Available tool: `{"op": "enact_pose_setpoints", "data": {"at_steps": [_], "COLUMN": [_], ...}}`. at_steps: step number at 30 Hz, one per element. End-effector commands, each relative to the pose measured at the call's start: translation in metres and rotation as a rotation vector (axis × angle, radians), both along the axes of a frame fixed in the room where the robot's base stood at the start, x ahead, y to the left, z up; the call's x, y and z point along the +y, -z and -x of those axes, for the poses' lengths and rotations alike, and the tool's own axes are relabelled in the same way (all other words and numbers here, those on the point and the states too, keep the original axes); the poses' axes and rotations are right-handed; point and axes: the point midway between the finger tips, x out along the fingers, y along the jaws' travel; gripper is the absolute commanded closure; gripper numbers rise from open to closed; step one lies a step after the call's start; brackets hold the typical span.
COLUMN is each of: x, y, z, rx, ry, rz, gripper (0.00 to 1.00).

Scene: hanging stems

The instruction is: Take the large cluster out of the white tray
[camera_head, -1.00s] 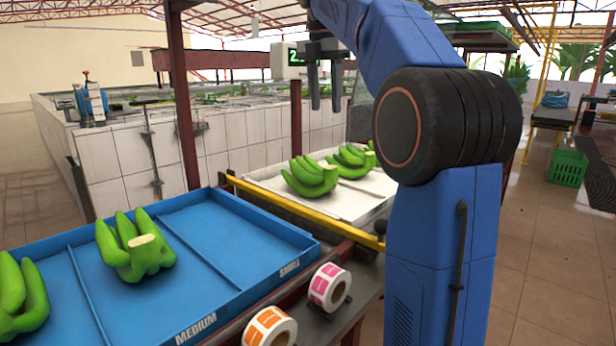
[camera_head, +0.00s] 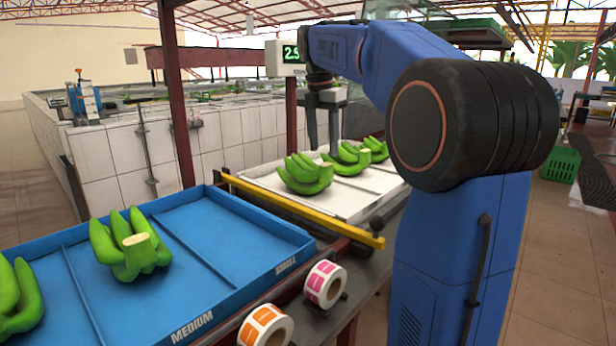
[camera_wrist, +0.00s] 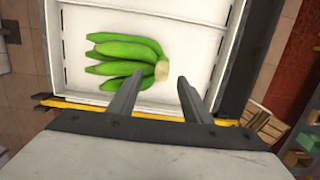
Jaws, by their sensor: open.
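The white tray (camera_head: 372,183) stands beyond the yellow rail and holds green banana clusters. The nearest cluster (camera_head: 304,174) looks the biggest from here; another cluster (camera_head: 347,158) sits behind it to the right, and a further one (camera_head: 375,148) behind that. My gripper (camera_head: 323,147) is open and empty, its fingers pointing down behind the clusters. In the wrist view, one cluster (camera_wrist: 122,55) lies in the tray with its pale cut stem toward the right, just ahead of my open fingers (camera_wrist: 160,95). I cannot tell which cluster this is.
A blue tray (camera_head: 205,262) marked MEDIUM and SMALL stands at the front left, with a cluster (camera_head: 128,245) in its middle section and another (camera_head: 18,298) at the left edge. The yellow rail (camera_head: 300,208) runs between the trays. Label rolls (camera_head: 325,284) stand at the front.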

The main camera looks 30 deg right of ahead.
Motion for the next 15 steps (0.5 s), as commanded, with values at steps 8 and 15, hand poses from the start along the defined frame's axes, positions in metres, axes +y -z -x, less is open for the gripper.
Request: {"op": "enact_pose_setpoints", "data": {"at_steps": [8, 15], "x": [-0.005, -0.006], "y": [0.035, 0.049], "z": [0.002, 0.002], "rx": [0.002, 0.0], "ry": [0.0, 0.0], "rz": [0.0, 0.0], "gripper": [0.55, 0.55]}}
